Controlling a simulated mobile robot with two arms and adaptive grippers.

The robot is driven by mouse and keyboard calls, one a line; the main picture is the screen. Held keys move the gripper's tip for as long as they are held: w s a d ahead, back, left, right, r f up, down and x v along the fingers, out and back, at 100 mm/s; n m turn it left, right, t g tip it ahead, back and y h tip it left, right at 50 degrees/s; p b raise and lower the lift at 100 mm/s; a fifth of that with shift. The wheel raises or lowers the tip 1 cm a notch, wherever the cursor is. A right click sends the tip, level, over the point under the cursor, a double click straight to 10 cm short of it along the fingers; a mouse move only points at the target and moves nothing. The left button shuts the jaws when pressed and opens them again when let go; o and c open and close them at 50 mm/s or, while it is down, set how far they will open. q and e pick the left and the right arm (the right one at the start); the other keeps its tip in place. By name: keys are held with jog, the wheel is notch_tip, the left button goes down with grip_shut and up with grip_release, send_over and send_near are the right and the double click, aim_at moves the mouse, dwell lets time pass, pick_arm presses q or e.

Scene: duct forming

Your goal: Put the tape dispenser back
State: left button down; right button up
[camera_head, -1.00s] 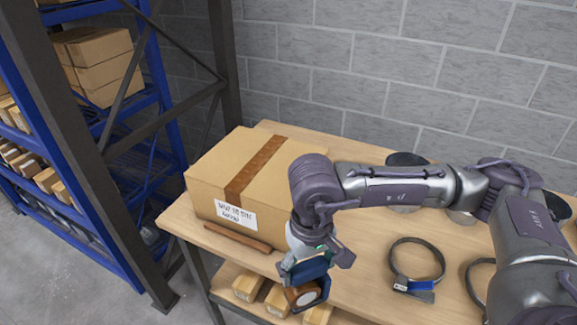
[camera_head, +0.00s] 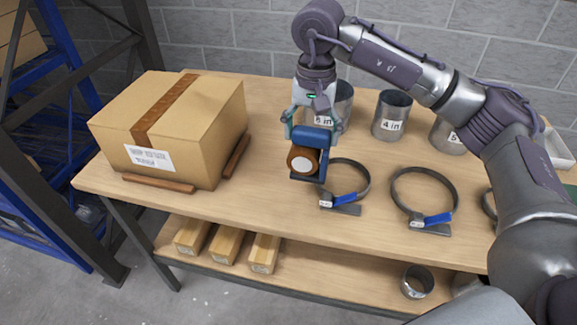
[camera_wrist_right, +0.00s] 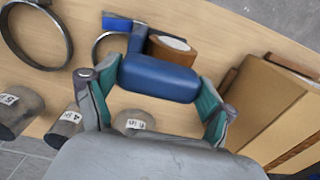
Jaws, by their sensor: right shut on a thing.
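The tape dispenser (camera_head: 309,155) is blue with a roll of brown tape. It hangs upright in my right gripper (camera_head: 313,132), which is shut on its blue handle, over the table between the carton and a ring clamp. It also shows in the right wrist view as a blue handle (camera_wrist_right: 159,78) between the fingers (camera_wrist_right: 155,92), with the brown roll behind. I cannot tell if its base touches the table. My left gripper is not in view.
A taped carton (camera_head: 170,125) sits at the left of the wooden table (camera_head: 250,205), with brown wooden strips beside it. Metal cylinders (camera_head: 392,115) labelled by size stand at the back. Ring clamps (camera_head: 424,192) lie to the right. Small boxes (camera_head: 228,245) lie on the lower shelf.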

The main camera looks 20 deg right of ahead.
jog(key=w+a+f+p, duration=0.4)
jog(key=w+f, duration=0.3)
jog(key=f, duration=0.2)
jog(key=shift+w+a+f, duration=0.3)
jog(key=shift+w+a, duration=0.1)
jog(key=shift+a, duration=0.4)
jog(key=shift+f+b, duration=0.25)
jog(key=shift+b, duration=0.05)
jog(key=o, duration=1)
jog(key=shift+r, duration=0.1)
